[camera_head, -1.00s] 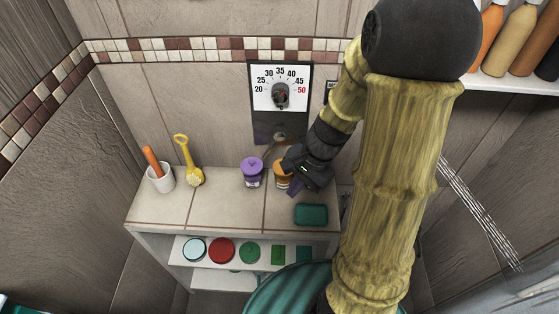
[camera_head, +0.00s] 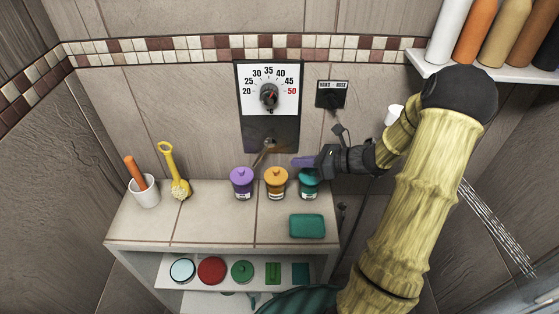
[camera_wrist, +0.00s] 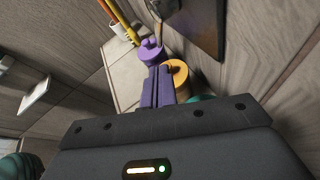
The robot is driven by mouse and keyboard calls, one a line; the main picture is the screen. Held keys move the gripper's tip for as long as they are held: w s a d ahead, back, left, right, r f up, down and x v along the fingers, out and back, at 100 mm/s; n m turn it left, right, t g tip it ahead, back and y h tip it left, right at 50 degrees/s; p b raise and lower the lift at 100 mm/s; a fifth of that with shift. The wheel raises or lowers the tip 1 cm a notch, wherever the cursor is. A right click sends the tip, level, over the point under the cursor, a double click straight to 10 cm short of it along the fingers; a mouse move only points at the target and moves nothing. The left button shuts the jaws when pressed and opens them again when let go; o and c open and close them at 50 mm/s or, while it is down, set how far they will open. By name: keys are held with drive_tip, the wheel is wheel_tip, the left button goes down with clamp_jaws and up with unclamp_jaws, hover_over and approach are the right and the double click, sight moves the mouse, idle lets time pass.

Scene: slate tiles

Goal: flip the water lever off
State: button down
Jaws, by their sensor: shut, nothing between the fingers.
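The dark control panel (camera_head: 269,128) is on the tiled wall, with a round temperature dial (camera_head: 268,95) on its white upper part. A thin brownish lever (camera_head: 263,153) juts from the panel's lower part and slants down to the left, above the jars. My gripper (camera_head: 297,162) is shut and empty, right of the lever and apart from it, just above the teal jar. In the wrist view the purple fingers (camera_wrist: 158,88) lie together, pointing toward the jars and the panel (camera_wrist: 205,28). Streaming water (camera_head: 497,227) shows at the right.
A purple jar (camera_head: 242,183), an orange jar (camera_head: 276,183) and a teal jar (camera_head: 309,184) stand on the ledge below the lever. A teal soap block (camera_head: 307,226) lies in front. A small switch plate (camera_head: 331,94) is right of the panel. Bottles (camera_head: 490,32) stand upper right.

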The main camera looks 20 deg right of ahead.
sight(258, 163)
drive_tip(key=p+x, duration=0.1)
drive_tip(key=x, duration=0.9)
drive_tip(key=shift+s, duration=0.1)
drive_tip(key=shift+a, duration=0.1)
drive_tip(key=shift+a+f+t+y+b, duration=0.1)
drive_tip(key=shift+a+t+y+b, duration=0.3)
drive_tip(key=shift+y+b, duration=0.4)
drive_tip(key=shift+w+a+m+t+y, duration=0.25)
drive_tip(key=shift+a+m+t+y, duration=0.15)
drive_tip(key=shift+y, duration=0.2)
drive_tip(key=shift+w+a+r, duration=0.25)
drive_tip(key=shift+a+r, duration=0.35)
drive_tip(key=shift+a+p, duration=0.1)
drive_tip(key=shift+p, duration=0.2)
